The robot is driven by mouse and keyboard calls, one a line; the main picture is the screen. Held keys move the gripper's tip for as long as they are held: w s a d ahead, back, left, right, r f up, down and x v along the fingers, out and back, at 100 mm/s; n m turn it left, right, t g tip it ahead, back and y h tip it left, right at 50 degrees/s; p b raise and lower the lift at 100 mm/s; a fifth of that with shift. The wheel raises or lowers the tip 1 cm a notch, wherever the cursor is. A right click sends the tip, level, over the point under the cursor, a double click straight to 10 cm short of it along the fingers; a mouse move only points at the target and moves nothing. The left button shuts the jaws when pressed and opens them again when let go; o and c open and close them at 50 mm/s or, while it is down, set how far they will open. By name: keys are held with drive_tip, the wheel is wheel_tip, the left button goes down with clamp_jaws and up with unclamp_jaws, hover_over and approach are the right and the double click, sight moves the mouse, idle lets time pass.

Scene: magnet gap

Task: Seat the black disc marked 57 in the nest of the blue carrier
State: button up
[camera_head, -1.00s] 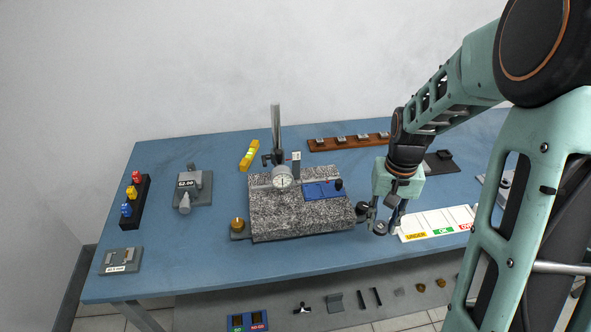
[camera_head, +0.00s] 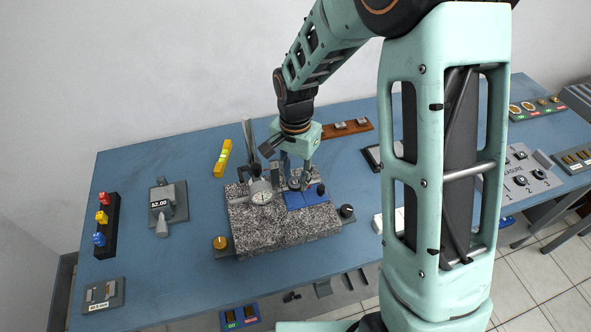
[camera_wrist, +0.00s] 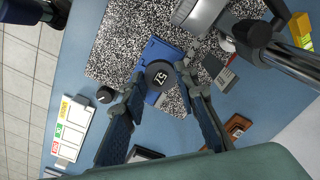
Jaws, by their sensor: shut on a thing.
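The black disc marked 57 (camera_wrist: 159,75) sits between my fingertips in the wrist view, its number facing the camera. My gripper (camera_wrist: 160,74) is shut on it. The blue carrier (camera_head: 312,201) lies on the speckled granite block, and it also shows in the wrist view (camera_wrist: 151,51) around and behind the disc. In the head view my gripper (camera_head: 296,184) is over the carrier's left part. The disc covers the nest area, so I cannot tell whether it hovers just above the nest or touches it.
The granite block (camera_head: 270,228) carries a dial gauge (camera_head: 261,193) close left of my gripper, with its post behind. A black knob (camera_head: 346,211) is at the block's right side and a brass one (camera_head: 220,243) at its left. A yellow level (camera_head: 223,158) lies behind.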

sight(295, 199)
drive_tip(key=shift+s, duration=0.1)
drive_tip(key=shift+f+b, duration=0.25)
drive_tip(key=shift+b, duration=0.15)
drive_tip(key=shift+f+b, duration=2.1)
drive_tip(key=shift+f, duration=0.45)
drive_tip(key=shift+f, duration=0.2)
drive_tip(key=o, duration=1.2)
drive_tip(key=shift+c, duration=0.2)
drive_tip(key=c, duration=0.5)
drive_tip(key=shift+r, duration=0.1)
